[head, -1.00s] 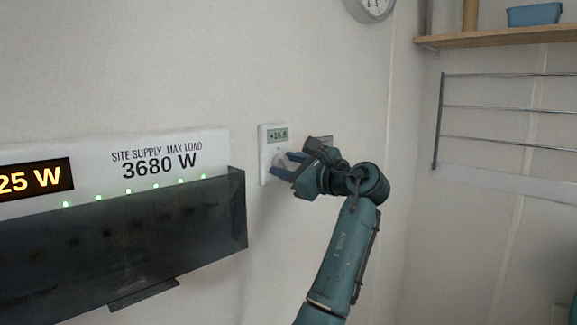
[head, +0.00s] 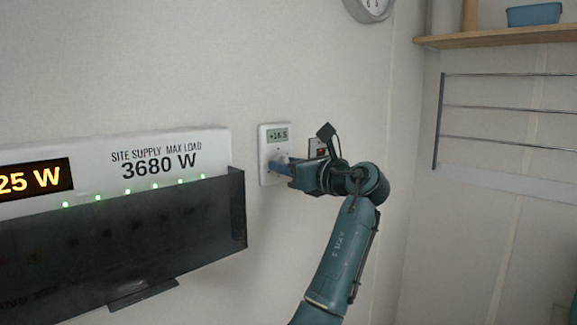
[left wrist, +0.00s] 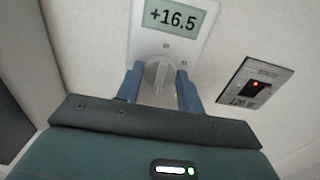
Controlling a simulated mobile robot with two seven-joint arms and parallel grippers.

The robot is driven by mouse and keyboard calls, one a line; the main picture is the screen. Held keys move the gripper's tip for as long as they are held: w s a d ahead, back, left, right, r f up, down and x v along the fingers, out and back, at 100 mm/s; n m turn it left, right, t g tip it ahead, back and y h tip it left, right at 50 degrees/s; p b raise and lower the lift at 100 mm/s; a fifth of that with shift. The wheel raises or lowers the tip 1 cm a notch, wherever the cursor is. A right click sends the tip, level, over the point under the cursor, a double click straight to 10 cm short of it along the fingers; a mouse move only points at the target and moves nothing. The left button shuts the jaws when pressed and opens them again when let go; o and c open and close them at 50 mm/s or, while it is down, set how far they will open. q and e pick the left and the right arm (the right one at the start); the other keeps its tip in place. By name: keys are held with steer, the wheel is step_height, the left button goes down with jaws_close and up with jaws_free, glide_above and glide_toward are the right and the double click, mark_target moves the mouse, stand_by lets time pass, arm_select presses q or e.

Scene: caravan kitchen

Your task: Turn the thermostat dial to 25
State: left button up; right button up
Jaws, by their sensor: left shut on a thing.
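The white thermostat (head: 265,150) hangs upright on the wall, its small display (head: 277,135) reading about +16.5. In the left wrist view my left gripper (left wrist: 158,73) is shut on the dial, which shows between the fingers. In the head view the fingers mostly hide the dial. My right gripper is not in view.
A small switch plate (left wrist: 254,88) with a red light is on the wall right of the thermostat. A dark box (head: 120,240) under the site supply sign (head: 215,146) juts out at left. A wire rack (head: 500,106) and shelf (head: 500,38) are at right.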

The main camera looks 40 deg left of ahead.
arm_select(q)
steer(key=o, duration=1)
steer(key=d+b, duration=0.1)
steer(key=d, duration=0.3)
steer(key=d+b, duration=0.1)
steer(key=d, duration=0.3)
steer(key=s+d+b, duration=0.1)
steer(key=d, duration=0.4)
steer(key=shift+d, duration=0.1)
steer(key=shift+f, duration=0.1)
